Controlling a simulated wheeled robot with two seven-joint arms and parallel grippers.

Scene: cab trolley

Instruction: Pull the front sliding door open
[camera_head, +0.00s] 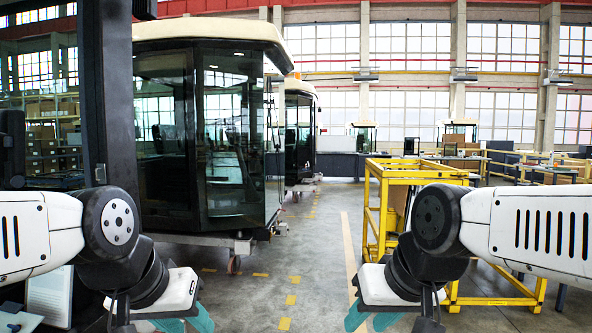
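A large cab (205,120) with a cream roof and dark glass panels stands at centre left on a low trolley. Its dark glass door panel (165,140) looks closed. I cannot tell which panel is the front sliding door. My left gripper (188,324) and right gripper (370,322) are low in the view, well apart from the cab and nearer to me. Both have teal fingers, cut off by the bottom edge, so their opening is unclear. I see nothing held in either.
A yellow metal frame (384,215) stands right of centre, behind my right arm. A second cab (300,130) stands farther back. Shelves with boxes (45,130) are at the left. The grey floor (315,255) with yellow markings is clear between cab and frame.

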